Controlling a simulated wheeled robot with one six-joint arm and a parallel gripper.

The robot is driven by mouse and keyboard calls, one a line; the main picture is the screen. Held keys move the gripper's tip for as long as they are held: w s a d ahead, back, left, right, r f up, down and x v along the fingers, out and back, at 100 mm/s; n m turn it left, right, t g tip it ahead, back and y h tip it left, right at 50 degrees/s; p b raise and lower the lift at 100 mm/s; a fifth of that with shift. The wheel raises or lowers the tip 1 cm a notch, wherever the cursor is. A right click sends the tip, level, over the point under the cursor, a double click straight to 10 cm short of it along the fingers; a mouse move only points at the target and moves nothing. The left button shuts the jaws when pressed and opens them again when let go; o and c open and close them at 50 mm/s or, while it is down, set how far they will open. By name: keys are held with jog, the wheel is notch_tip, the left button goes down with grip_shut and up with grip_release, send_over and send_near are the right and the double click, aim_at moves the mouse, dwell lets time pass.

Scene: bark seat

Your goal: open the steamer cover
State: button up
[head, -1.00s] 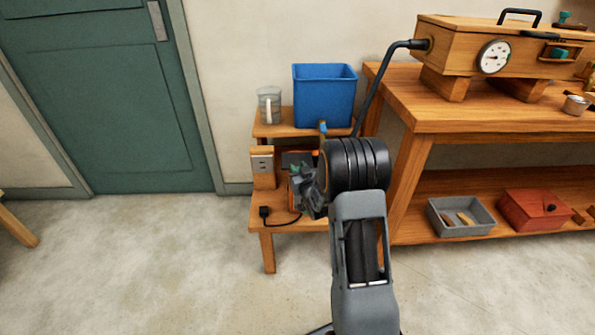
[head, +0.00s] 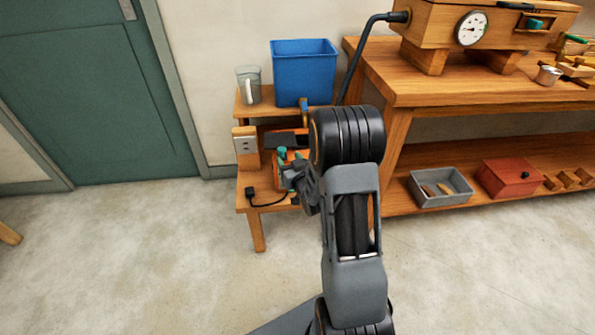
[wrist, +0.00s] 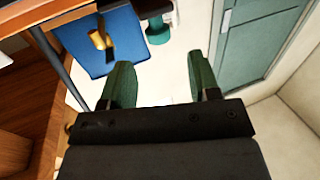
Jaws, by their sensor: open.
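An orange and dark unit, apparently the steamer (head: 285,138), sits on the low stand's lower shelf, mostly hidden behind my arm; I cannot make out its cover clearly. My gripper (head: 286,160) is in front of it, small and partly hidden by my wrist. In the wrist view my gripper (wrist: 160,75) is open, its two green fingers apart with nothing between them. A teal knob (wrist: 158,32) shows beyond the fingers, apart from them; I cannot tell whether it belongs to the cover.
The blue tank (head: 304,75) with a brass tap (wrist: 98,38) and a clear jug (head: 249,85) stand on the stand's top. A socket block (head: 246,147) is left of the steamer. A workbench (head: 440,85) with a gauged wooden box (head: 440,35) stands right. Floor in front is clear.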

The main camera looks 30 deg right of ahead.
jog(key=s, duration=0.6)
jog(key=shift+s+a, duration=0.15)
jog(key=shift+s, duration=0.25)
